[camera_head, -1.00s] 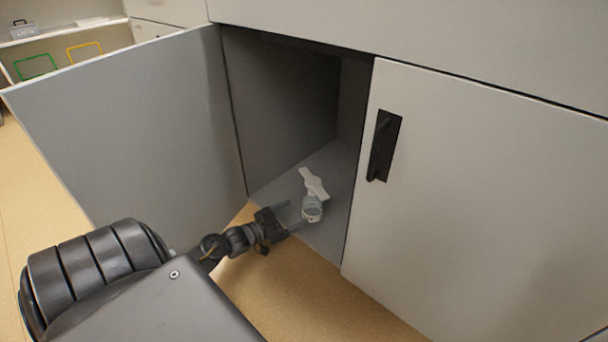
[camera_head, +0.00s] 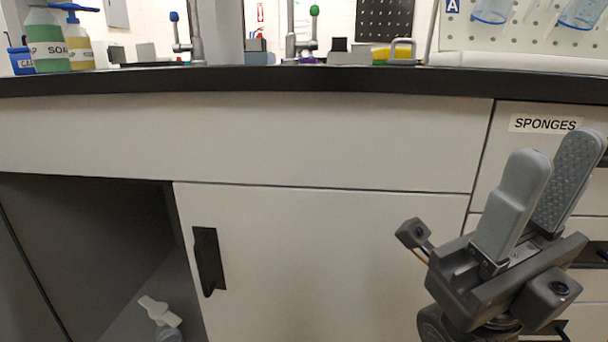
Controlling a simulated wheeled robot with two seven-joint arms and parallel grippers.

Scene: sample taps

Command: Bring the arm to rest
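My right gripper (camera_head: 556,155) stands upright at the right of the head view, in front of the drawers. Its two grey fingers are apart, with a narrow gap and nothing between them. The dotted inner face of the far finger shows. My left gripper is out of view. A small clear container with a white winged top (camera_head: 160,312) stands inside the open cabinet (camera_head: 85,250) at the lower left, cut off by the bottom edge. No gripper is near it.
A closed door (camera_head: 330,260) with a black handle (camera_head: 208,260) is beside the opening. A dark countertop (camera_head: 300,80) runs above, with soap bottles (camera_head: 62,40) and taps (camera_head: 195,40). A drawer labelled SPONGES (camera_head: 545,124) is behind my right gripper.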

